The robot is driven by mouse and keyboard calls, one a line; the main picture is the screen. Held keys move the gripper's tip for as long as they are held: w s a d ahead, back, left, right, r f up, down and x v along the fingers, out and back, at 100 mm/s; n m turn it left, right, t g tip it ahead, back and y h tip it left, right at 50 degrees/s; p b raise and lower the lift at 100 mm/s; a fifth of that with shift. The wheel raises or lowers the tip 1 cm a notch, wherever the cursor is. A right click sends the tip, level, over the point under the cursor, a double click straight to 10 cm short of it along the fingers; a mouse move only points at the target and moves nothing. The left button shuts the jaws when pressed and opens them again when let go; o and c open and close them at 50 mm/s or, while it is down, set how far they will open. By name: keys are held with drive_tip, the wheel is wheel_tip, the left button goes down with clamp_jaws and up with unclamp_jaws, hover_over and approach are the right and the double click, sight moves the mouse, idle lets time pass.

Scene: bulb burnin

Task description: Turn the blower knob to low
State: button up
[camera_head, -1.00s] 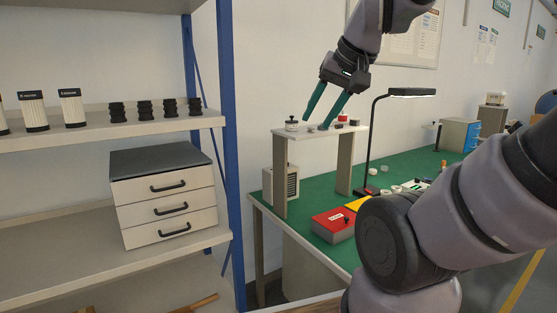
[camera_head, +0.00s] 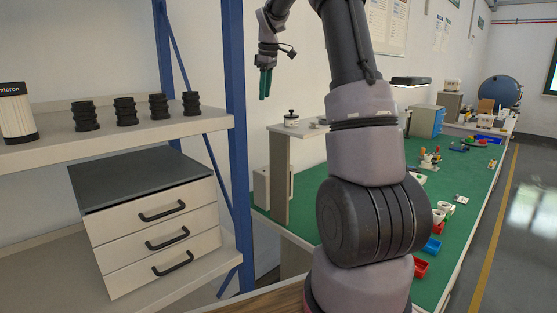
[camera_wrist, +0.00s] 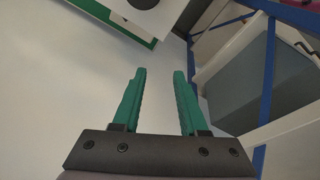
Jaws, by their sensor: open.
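My gripper (camera_head: 265,84) is up in the air left of the raised shelf in the head view, with its green fingers hanging down. In the wrist view my gripper (camera_wrist: 158,75) is open, with nothing between the fingers. No blower knob can be made out in either view. A pale box (camera_head: 261,188) stands beneath the raised shelf (camera_head: 288,146), partly hidden behind its leg. I cannot tell whether it is the blower. The wrist view looks down past the fingers on a pale surface.
A jar with a black lid (camera_head: 291,118) stands on the raised shelf. A blue post (camera_head: 237,130) and rack with a drawer cabinet (camera_head: 150,225) are at left. The green bench (camera_head: 455,215) carries red and blue bins (camera_head: 432,246). My arm hides the bench's middle.

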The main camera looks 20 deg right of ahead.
drive_tip(key=w+d+f+n+g, duration=0.1)
drive_tip(key=w+d+f+n, duration=0.1)
drive_tip(key=w+d+f, duration=0.35)
drive_tip(key=w+d+f+n+g, duration=0.1)
drive_tip(key=w+d+f+n, duration=0.15)
drive_tip(key=f, duration=0.55)
drive_tip(key=w+d+f+n+g, duration=0.1)
drive_tip(key=w+d+f+n, duration=0.15)
drive_tip(key=w+f, duration=0.35)
drive_tip(key=f, duration=0.7)
drive_tip(key=s+f, duration=0.1)
drive_tip(key=f, duration=0.3)
drive_tip(key=shift+d, duration=0.1)
clamp_jaws()
